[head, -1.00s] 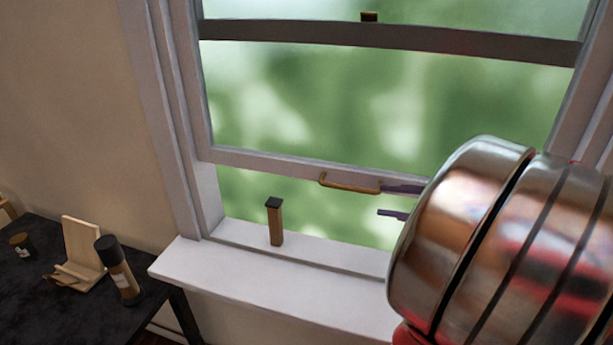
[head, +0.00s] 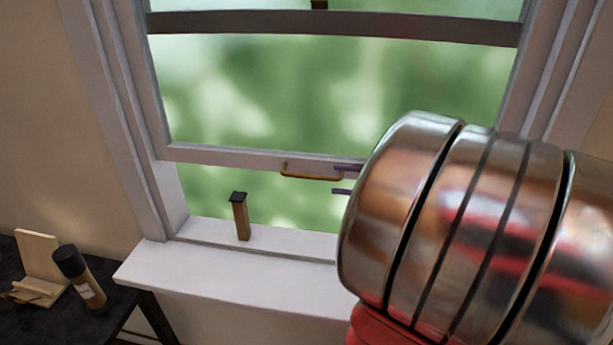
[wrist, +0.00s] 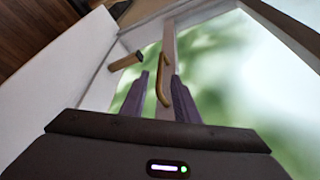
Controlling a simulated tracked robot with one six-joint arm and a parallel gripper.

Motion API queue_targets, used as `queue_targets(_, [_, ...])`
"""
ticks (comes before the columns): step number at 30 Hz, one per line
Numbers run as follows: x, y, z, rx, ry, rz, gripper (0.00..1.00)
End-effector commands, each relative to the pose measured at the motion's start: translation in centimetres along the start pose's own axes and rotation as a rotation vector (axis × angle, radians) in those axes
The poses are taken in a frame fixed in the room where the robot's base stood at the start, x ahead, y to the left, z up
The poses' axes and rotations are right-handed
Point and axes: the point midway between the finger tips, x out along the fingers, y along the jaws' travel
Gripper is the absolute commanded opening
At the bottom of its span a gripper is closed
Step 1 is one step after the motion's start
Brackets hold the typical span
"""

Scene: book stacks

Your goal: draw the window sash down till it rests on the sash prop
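The window sash (head: 225,156) is raised, its bottom rail above the sash prop with a clear gap. The sash prop (head: 241,218), a short wooden post with a dark cap, stands on the sill; it also shows in the wrist view (wrist: 125,62). A brass handle (head: 300,174) is fixed to the bottom rail. My gripper (head: 336,179) is open at the handle's right end, its lower finger below the handle. In the wrist view, the handle (wrist: 161,82) appears between the two spread fingers of my gripper (wrist: 159,82); contact cannot be told.
The white sill (head: 220,278) is bare apart from the prop. At lower left, a dark table (head: 60,325) holds a wooden stand (head: 38,262) and a black-capped bottle (head: 84,280). My metallic arm hides the sill's right part.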

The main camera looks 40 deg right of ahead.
Motion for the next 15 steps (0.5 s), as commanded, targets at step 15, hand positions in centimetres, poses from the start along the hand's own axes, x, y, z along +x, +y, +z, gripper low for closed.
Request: queue_targets(15, [6.3, 0.0, 0.0, 0.0, -0.002, 0.001, 0.28])
